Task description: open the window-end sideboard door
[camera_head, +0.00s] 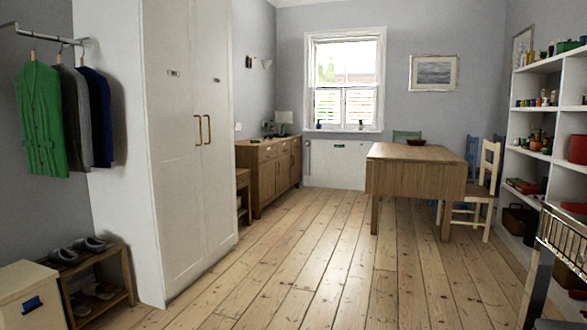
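A brown wooden sideboard (270,170) stands against the left wall, past the tall white wardrobe. Its far end is nearest the window (345,80). It has drawers along the top and doors below. The window-end door (295,167) looks shut, and it is small and seen at a steep angle. My gripper is not in view.
The white wardrobe (190,130) and a small wooden stool (243,190) stand before the sideboard on the left. A wooden table (415,167) with chairs stands to the right. Open floorboards (330,240) run between them. White shelves (540,130) line the right side.

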